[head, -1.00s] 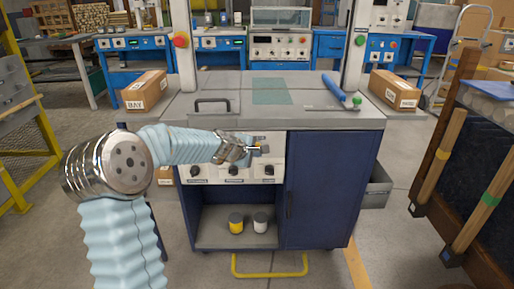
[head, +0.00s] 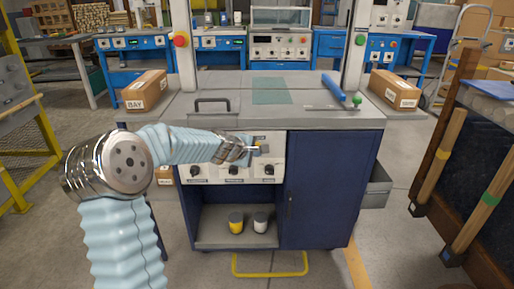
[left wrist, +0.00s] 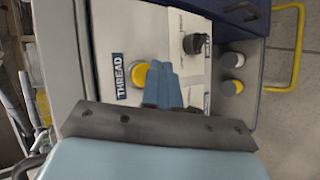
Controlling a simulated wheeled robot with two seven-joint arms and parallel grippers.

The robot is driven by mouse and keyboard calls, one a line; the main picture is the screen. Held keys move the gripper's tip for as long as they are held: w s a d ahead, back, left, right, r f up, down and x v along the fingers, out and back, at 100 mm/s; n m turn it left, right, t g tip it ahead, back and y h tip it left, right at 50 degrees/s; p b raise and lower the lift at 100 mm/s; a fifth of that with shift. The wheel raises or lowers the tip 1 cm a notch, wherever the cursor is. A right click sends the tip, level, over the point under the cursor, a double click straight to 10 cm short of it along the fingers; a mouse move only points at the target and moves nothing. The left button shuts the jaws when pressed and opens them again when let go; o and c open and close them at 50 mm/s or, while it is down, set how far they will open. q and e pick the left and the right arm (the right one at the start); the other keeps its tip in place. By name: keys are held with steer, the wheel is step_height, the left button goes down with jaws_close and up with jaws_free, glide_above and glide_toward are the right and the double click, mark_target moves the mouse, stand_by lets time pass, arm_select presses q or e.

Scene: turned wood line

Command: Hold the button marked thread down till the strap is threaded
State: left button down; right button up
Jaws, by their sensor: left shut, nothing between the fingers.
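The yellow button (left wrist: 139,75) sits beside the blue label reading THREAD (left wrist: 118,78) on the white control panel (head: 207,182). In the left wrist view, my left gripper (left wrist: 160,66) is shut and empty. Its blue fingertips overlap the right edge of the button in that view. I cannot tell whether they touch it or whether it is pressed in. In the head view, my left gripper (head: 259,149) is at the top right of the panel, close by the button. No strap can be made out. My right gripper is not in view.
Black knobs (head: 232,171) line the panel below the button. The cabinet top (head: 325,118) carries a black handle (head: 212,102) and a blue-handled tool (head: 334,87). Yellow and white containers (head: 236,222) stand on the shelf below. Boxes (head: 146,91) flank the cabinet.

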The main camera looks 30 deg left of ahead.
arm_select(q)
steer(key=shift+w, duration=0.1)
stand_by(0.6)
steer(key=shift+w+a, duration=0.25)
steer(key=shift+w, duration=0.05)
steer(key=shift+w+a+p, duration=0.2)
steer(key=shift+w+p, duration=0.1)
stand_by(1.6)
steer(key=shift+s+d+b, duration=0.45)
steer(key=shift+s+b, duration=0.05)
steer(key=shift+s, duration=0.2)
